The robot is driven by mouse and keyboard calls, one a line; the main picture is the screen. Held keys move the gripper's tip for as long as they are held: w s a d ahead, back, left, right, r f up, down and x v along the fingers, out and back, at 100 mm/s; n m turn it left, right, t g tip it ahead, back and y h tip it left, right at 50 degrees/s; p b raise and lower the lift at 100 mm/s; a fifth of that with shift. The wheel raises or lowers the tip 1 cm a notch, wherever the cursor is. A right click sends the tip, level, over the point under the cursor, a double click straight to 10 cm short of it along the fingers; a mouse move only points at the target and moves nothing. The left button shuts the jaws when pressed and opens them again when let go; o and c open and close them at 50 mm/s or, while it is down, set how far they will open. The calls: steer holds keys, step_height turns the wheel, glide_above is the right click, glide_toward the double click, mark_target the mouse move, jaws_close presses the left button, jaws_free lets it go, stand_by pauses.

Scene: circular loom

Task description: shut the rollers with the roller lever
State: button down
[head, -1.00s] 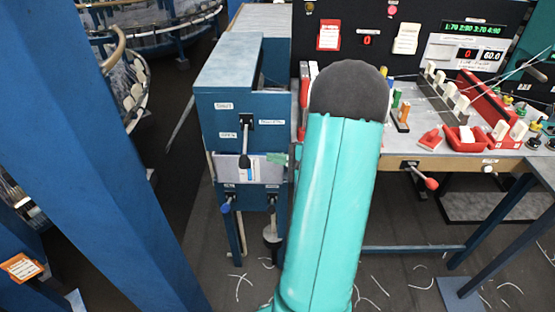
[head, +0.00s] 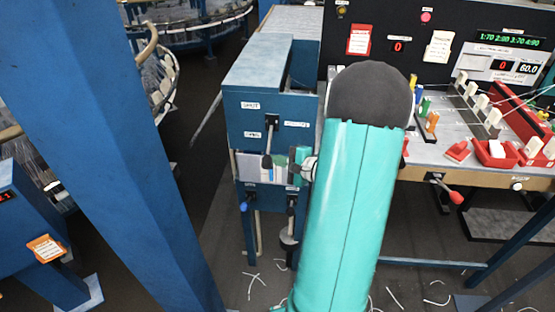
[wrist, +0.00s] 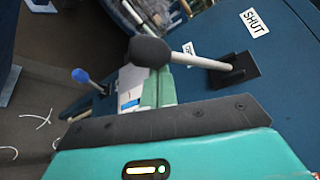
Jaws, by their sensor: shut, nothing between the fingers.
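The roller lever (head: 267,150) is a pale rod with a black knob on the front of a blue cabinet (head: 255,85). It hangs downward from its dark bracket. A SHUT label (head: 250,105) is above and an OPEN label (head: 252,135) is lower, beside the rod. In the wrist view the black knob (wrist: 150,52) is large and its rod runs right to the bracket. My gripper (head: 297,158) is shut and empty, just right of the lever.
A blue-knobbed lever (head: 244,206) and another dark lever (head: 291,202) sit lower on the cabinet. A workbench (head: 470,178) with a red-knobbed lever (head: 455,197) is at right. A thick blue post (head: 130,150) stands at left.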

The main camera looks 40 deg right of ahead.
steer(key=shift+s+a+r+g, duration=0.1)
steer(key=shift+s+r+g, duration=0.05)
steer(key=shift+r+g, duration=0.15)
steer(key=shift+a+r+m, duration=0.1)
steer(key=shift+r+m, duration=0.05)
steer(key=shift+m, duration=0.25)
step_height(320, 180, up, 10)
steer(key=m+g+y, duration=0.3)
steer(key=m+g, duration=0.1)
steer(key=m, duration=0.2)
steer(key=shift+s+a+y, duration=0.3)
steer(key=shift+y, duration=0.1)
steer(key=shift+r, duration=0.2)
stand_by(0.3)
steer(key=shift+f, duration=0.1)
